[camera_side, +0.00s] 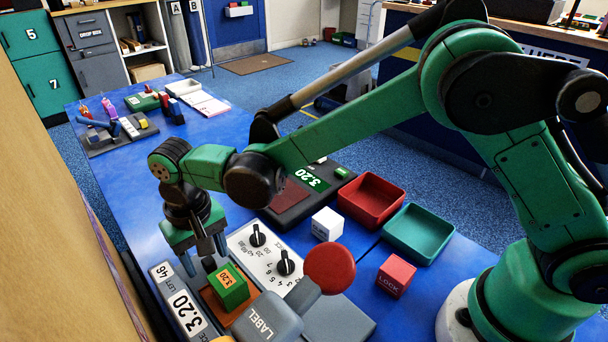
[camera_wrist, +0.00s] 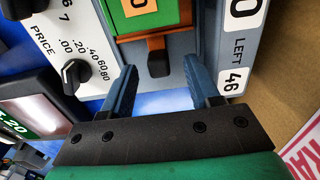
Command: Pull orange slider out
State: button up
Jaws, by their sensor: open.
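The orange slider (camera_side: 214,309) sits in the label machine on the blue table, with a green box (camera_side: 229,288) marked 3.20 on it. In the wrist view the slider (camera_wrist: 183,40) has a dark knob (camera_wrist: 157,62) at its near end. My gripper (camera_side: 204,258) is over that end of the machine, fingers pointing down. In the wrist view my gripper (camera_wrist: 160,72) is open, one blue finger on each side of the knob, with gaps to both. Nothing is held. I cannot tell whether the fingertips are level with the knob.
A grey panel marked 3.20 and LEFT 46 (camera_side: 179,303) flanks the slider; a white dial panel (camera_side: 264,246) is opposite. A grey LABEL lever with a red ball (camera_side: 330,268) stands close by. Red (camera_side: 371,199) and teal (camera_side: 418,233) trays lie farther right. A tan wall borders the left.

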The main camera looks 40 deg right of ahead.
jog(key=shift+r, duration=2.8)
jog(key=shift+d+r, duration=0.1)
jog(key=shift+d, duration=0.1)
jog(key=s+d+r+t, duration=0.2)
jog(key=s+d+t, duration=0.1)
jog(key=d, duration=0.7)
jog(key=s+d+r+t, duration=0.3)
jog(key=s+d, duration=0.3)
jog(key=d, duration=0.5)
jog(key=shift+t, duration=0.6)
